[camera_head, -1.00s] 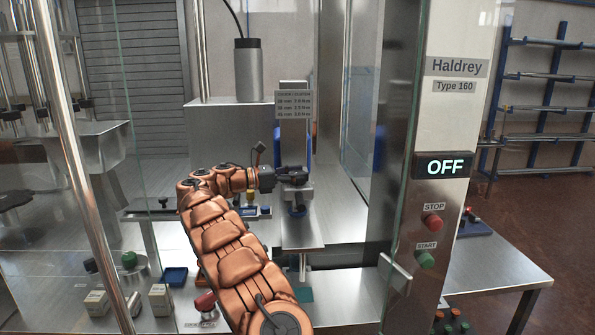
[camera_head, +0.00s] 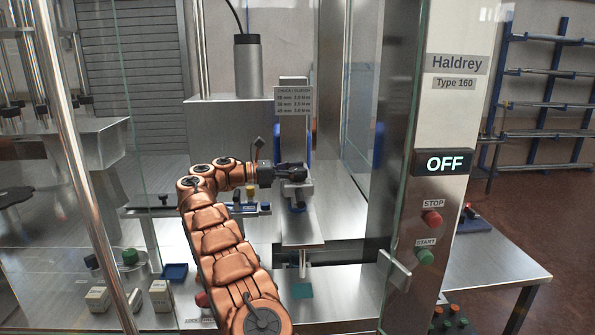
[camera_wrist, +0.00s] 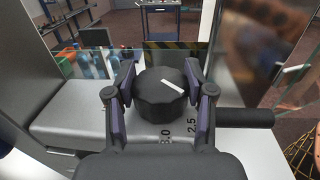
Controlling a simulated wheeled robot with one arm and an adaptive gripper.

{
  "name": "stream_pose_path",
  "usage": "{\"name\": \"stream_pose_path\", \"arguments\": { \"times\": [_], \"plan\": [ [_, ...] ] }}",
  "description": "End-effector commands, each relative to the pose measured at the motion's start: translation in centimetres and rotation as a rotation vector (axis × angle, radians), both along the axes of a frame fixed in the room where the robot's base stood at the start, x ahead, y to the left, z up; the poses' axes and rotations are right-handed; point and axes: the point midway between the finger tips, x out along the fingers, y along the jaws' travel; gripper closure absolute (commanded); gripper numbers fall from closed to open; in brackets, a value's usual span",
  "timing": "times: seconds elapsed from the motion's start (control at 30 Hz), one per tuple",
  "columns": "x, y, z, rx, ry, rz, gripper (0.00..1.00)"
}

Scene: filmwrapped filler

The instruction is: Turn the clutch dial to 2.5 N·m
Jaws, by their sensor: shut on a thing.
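The clutch dial (camera_wrist: 160,96) is a black fluted knob with a white pointer line on top. In the wrist view the line slants toward the right and slightly toward the near side. The printed marks 2.5 (camera_wrist: 192,126) and 3.0 (camera_wrist: 166,135) show on the pale surface at the near right of the knob; other marks are hidden. The line points to the right of the 2.5 mark as seen here. My gripper (camera_wrist: 164,78) is shut on the dial, one finger on each side. In the head view my gripper (camera_head: 291,172) is at the machine's head, hiding the dial.
A chuck and clutch table sign (camera_head: 294,101) stands behind my gripper. The display (camera_head: 443,162) reads OFF, above the red STOP (camera_head: 432,218) and green START (camera_head: 425,256) buttons. Glass panels and a steel post (camera_head: 85,170) flank my arm.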

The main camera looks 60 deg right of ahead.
Motion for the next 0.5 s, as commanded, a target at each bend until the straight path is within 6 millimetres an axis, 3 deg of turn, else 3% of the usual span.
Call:
{"name": "stream_pose_path", "arguments": {
  "times": [0.23,0.27,0.5],
  "plan": [
    [-0.01,-0.01,-0.02,0.001,0.001,0.000,0.82],
    [-0.02,-0.01,-0.01,0.001,0.001,0.000,0.44],
    [-0.01,-0.01,0.00,0.000,0.000,0.000,0.20]
  ]
}}
